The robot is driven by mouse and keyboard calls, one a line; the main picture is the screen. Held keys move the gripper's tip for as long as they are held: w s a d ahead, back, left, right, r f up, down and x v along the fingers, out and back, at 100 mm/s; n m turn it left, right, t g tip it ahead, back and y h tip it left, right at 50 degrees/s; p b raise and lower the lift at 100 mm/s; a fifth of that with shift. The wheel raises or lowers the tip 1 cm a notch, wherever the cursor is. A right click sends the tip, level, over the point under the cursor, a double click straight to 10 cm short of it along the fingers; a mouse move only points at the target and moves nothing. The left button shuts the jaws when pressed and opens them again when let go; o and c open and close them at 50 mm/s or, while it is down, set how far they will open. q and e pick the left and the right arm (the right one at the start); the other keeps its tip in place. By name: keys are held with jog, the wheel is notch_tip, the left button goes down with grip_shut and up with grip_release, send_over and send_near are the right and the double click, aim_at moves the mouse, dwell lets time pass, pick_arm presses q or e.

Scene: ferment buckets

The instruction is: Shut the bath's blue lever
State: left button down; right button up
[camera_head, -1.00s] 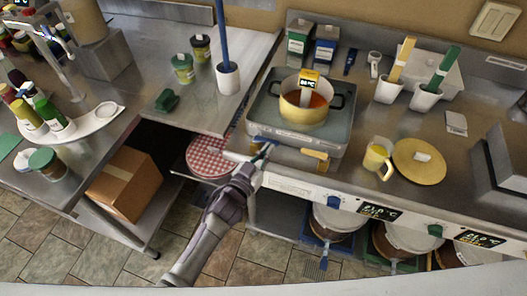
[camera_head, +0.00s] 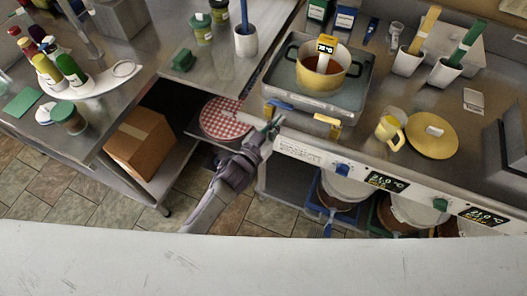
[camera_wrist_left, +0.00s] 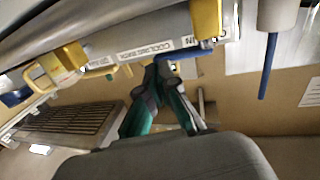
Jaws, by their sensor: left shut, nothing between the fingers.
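The bath (camera_head: 362,95) is a metal basin in the counter, holding a yellow pot (camera_head: 322,78). Its blue lever (camera_head: 279,104) is at the front left, and a yellow lever (camera_head: 328,121) is to its right. In the left wrist view, a blue lever (camera_wrist_left: 186,53) lies roughly sideways under a yellow valve body (camera_wrist_left: 206,18), beside a "cooling bath" label. My left gripper (camera_head: 276,125) is shut and empty, just in front of and below the blue lever. In the wrist view its fingertips (camera_wrist_left: 163,72) overlap the lever's left end; contact cannot be told. My right gripper is out of view.
Blue (camera_head: 342,169) and green (camera_head: 440,204) knobs sit on the front panel beside displays. A yellow mug (camera_head: 389,131) and yellow lid (camera_head: 431,135) stand right of the bath. A red checked round (camera_head: 224,120) and a cardboard box (camera_head: 139,142) are below, left.

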pick_arm(q)
jog(key=s+d+b+v, duration=0.1)
jog(key=b+v, duration=0.1)
jog(key=v, duration=0.8)
jog(key=shift+s+d, duration=0.2)
jog(key=shift+s, duration=0.2)
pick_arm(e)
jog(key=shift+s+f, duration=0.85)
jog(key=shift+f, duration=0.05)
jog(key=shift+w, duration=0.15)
